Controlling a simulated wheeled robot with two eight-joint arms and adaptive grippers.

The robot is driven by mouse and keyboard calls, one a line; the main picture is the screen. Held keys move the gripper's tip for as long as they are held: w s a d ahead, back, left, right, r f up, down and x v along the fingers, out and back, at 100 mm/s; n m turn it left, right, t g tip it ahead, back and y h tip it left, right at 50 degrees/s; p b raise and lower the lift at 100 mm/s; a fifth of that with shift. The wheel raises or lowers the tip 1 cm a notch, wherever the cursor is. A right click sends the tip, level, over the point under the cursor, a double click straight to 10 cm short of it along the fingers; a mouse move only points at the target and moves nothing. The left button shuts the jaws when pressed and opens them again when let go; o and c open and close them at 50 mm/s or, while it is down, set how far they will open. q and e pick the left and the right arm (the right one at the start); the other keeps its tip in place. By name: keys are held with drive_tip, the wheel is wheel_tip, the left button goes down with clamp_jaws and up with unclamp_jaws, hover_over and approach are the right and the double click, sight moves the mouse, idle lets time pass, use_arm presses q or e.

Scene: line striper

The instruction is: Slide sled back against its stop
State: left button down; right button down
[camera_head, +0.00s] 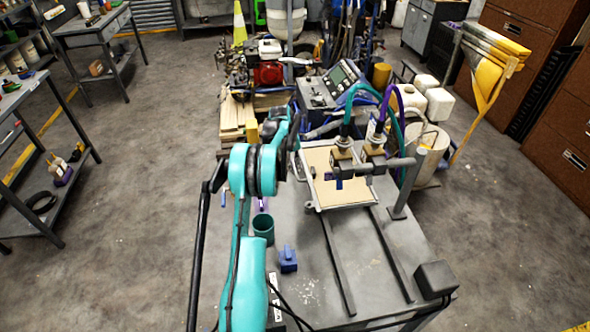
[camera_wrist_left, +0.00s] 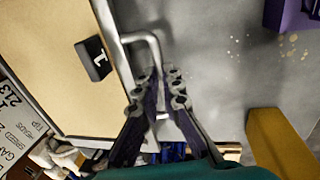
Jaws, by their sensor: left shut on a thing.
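The sled (camera_head: 328,195) is a tan board in a pale grey frame, lying at the far end of two dark rails (camera_head: 338,265) on the grey table. Its bent grey handle (camera_wrist_left: 148,42) sticks out from the frame's side in the left wrist view. My left gripper (camera_wrist_left: 160,92) is shut on this handle, one finger on each side. In the head view my left gripper (camera_head: 297,160) is at the sled's left edge, partly hidden by my teal arm. I cannot tell which part is the stop, or whether the sled touches it. My right gripper is not in view.
Two nozzle heads (camera_head: 372,150) with hoses hang over the sled on a bar and post. A green cup (camera_head: 263,228) and a blue block (camera_head: 287,259) stand left of the rails. A dark box (camera_head: 435,278) sits at the near right. The rails' near part is clear.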

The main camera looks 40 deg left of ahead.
use_arm(q)
drive_tip(key=c, duration=1.6)
unclamp_jaws()
drive_tip(key=shift+f, duration=0.1)
drive_tip(key=shift+w+a+f, duration=0.15)
drive_tip(key=shift+w+f, duration=0.05)
drive_tip(key=shift+r, duration=0.1)
drive_tip(key=shift+s, duration=0.1)
drive_tip(key=shift+r, duration=0.2)
wheel_tip(320, 180, up, 12)
drive_tip(key=s+a, duration=0.1)
drive_tip(key=shift+s+f, duration=0.25)
drive_tip(key=shift+s, duration=0.1)
drive_tip(key=shift+a+f, duration=0.1)
